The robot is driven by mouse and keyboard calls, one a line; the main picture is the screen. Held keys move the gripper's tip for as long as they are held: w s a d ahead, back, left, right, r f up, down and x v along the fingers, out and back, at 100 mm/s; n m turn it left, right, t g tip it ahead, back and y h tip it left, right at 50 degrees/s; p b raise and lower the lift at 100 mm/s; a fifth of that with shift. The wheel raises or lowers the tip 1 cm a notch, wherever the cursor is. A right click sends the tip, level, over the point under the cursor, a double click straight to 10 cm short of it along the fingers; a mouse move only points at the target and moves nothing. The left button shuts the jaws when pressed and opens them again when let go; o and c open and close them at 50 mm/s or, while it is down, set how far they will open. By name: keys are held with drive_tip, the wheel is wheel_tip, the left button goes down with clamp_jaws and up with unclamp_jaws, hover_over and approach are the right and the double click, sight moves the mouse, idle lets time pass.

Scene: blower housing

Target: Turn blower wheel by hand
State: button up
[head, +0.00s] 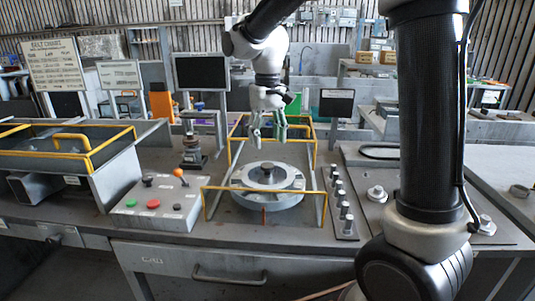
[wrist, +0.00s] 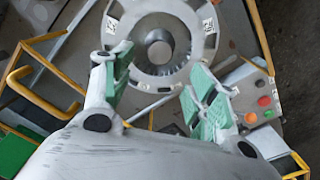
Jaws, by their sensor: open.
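The blower wheel (head: 267,178) is a round grey disc with a raised ring and a dark central hub. It lies flat on the bench inside a yellow rail frame (head: 207,206). In the wrist view the wheel (wrist: 128,22) fills the top middle, with its round hub (wrist: 160,47) in the centre and small marker labels on the ring. My gripper (head: 268,138) hangs above and slightly behind the wheel, pointing down, apart from it. Its two green-padded fingers (wrist: 160,65) are spread open with nothing between them.
A control box (head: 155,204) with red and green buttons and an orange-tipped lever stands left of the wheel. A row of metal pegs (head: 343,210) runs along the right. A yellow-railed bin (head: 62,160) is at far left. A small dark screen (head: 336,104) stands behind.

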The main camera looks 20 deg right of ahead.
wheel_tip(320, 180, up, 4)
idle(0.5)
drive_tip(key=s+d+m+t, duration=0.1)
drive_tip(key=s+d+t, duration=0.1)
drive_tip(key=s+d, duration=0.5)
drive_tip(key=s+d+m+t, duration=0.1)
drive_tip(key=s+d, duration=0.6)
drive_tip(key=s, duration=1)
drive_tip(key=shift+d+f+m+t, duration=0.3)
drive_tip(key=shift+d+t, duration=0.05)
drive_tip(key=shift+t, duration=0.35)
drive_tip(key=shift+s, duration=0.1)
